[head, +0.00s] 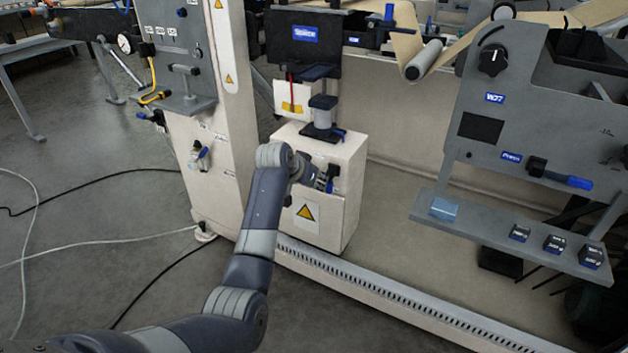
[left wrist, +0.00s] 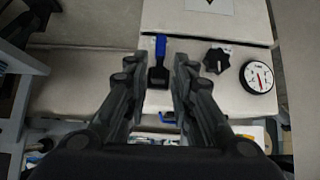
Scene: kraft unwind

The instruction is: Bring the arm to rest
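My left arm reaches forward from the lower left in the head view. Its gripper (head: 326,181) is at the front of a cream box-shaped cabinet (head: 310,222) on the machine, partly hidden by my own wrist. In the left wrist view the two fingers of the left gripper (left wrist: 158,62) stand apart with nothing held between them. Beyond the gap is a small blue-handled lever (left wrist: 160,58) on a cream panel; I cannot tell its exact distance from the fingertips. My right gripper is in neither view.
A black knob (left wrist: 216,61) and a round gauge (left wrist: 258,77) sit right of the lever. A grey shelf (head: 480,238) with small blue-labelled blocks juts out at right. A tall cream column (head: 215,140) stands left of the cabinet. Hoses (head: 110,243) lie on the floor.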

